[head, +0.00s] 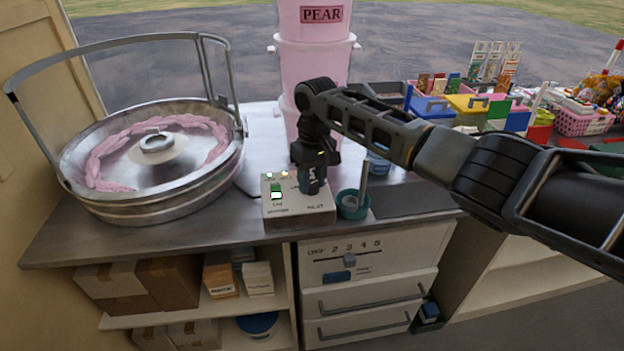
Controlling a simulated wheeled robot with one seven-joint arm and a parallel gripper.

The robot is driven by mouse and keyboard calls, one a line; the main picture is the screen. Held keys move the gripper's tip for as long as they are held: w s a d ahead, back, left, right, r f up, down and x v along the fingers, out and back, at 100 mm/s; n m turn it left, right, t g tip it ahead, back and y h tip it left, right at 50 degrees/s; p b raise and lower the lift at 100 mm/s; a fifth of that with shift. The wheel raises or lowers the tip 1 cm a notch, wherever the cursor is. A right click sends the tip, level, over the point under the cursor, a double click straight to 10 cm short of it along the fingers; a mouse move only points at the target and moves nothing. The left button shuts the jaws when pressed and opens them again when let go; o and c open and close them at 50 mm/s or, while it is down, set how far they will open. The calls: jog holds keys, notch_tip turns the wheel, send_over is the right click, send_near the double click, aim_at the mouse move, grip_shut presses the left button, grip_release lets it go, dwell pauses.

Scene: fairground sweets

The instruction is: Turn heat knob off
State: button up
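A cream control box (300,215) stands on the metal counter, right of the candy floss pan. Its top has a green rocker switch (276,191), small lit lamps (284,173) and small lettering that is hard to read. My gripper (312,184) points straight down over the right part of the box top, at or just above its surface. Its dark body hides that part of the panel. I cannot make out the heat knob, which may be hidden beneath the gripper. The fingers are too small and dark to tell whether they are open or shut.
A round metal pan (150,205) with pink floss and a raised rail stands left. Pink stacked tubs (312,70) are behind the box. A teal cup (352,208) stands close to its right. A drawer front below has a slider (349,260) marked OFF to 5.

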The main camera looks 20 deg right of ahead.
jog(key=c, duration=0.5)
jog(key=shift+n, duration=0.4)
jog(key=n, duration=0.4)
jog(key=shift+n+b, duration=0.35)
jog(key=shift+n, duration=0.05)
jog(key=n, duration=0.6)
jog(key=shift+b, duration=0.3)
jog(key=n, duration=0.6)
jog(key=shift+a+n+h, duration=0.1)
jog(key=shift+n+h, duration=0.2)
jog(key=shift+h, duration=0.1)
jog(key=n, duration=0.5)
jog(key=shift+n+b, duration=0.3)
